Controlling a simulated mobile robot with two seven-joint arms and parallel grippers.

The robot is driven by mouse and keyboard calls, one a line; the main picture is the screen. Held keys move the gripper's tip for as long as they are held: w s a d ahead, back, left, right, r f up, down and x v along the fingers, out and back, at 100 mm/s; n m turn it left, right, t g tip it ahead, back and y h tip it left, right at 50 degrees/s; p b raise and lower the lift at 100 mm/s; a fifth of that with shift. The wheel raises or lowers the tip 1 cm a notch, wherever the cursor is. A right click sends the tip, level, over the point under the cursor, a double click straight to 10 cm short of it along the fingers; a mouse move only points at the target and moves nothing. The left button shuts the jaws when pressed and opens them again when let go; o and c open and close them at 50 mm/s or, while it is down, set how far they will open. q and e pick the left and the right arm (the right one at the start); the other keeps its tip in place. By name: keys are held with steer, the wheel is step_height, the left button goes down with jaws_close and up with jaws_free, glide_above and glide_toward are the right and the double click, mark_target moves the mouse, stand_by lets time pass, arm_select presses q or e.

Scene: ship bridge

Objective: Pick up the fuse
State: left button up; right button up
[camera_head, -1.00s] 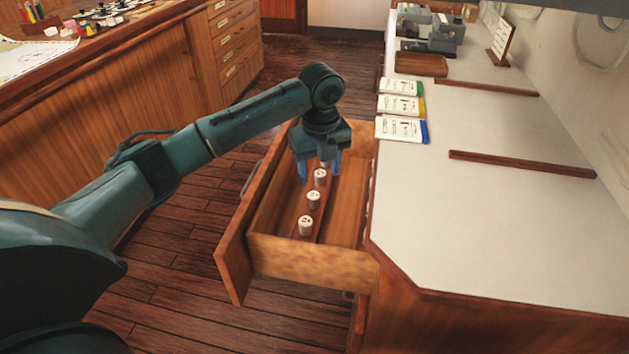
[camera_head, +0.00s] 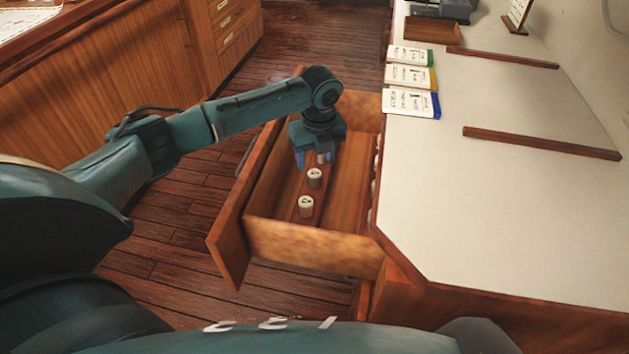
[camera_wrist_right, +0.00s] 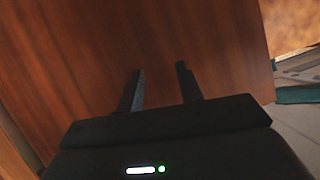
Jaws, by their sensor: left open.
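Several pale round fuses stand in a row on a dark wooden strip inside an open drawer (camera_head: 315,243). The nearest fuse (camera_head: 305,206) and the middle fuse (camera_head: 314,178) are in plain view. A farther fuse (camera_head: 322,157) shows partly between the fingers of my left gripper (camera_head: 317,159). That gripper points down into the drawer and is open; whether its fingers touch the fuse cannot be told. My right gripper (camera_wrist_right: 159,88) is open and empty in the right wrist view, in front of a brown wooden surface.
A white countertop (camera_head: 510,220) with raised wooden strips runs along the right of the drawer. Booklets (camera_head: 411,103) lie at its left edge, with a wooden tray (camera_head: 432,29) beyond. A wooden cabinet (camera_head: 120,75) stands at left; floor (camera_head: 190,205) lies between.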

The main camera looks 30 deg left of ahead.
mark_target(314, 173)
arm_select(q)
steer(key=f, duration=0.4)
steer(key=shift+s, duration=0.4)
steer(key=shift+f, duration=0.35)
steer(key=c, duration=1.1)
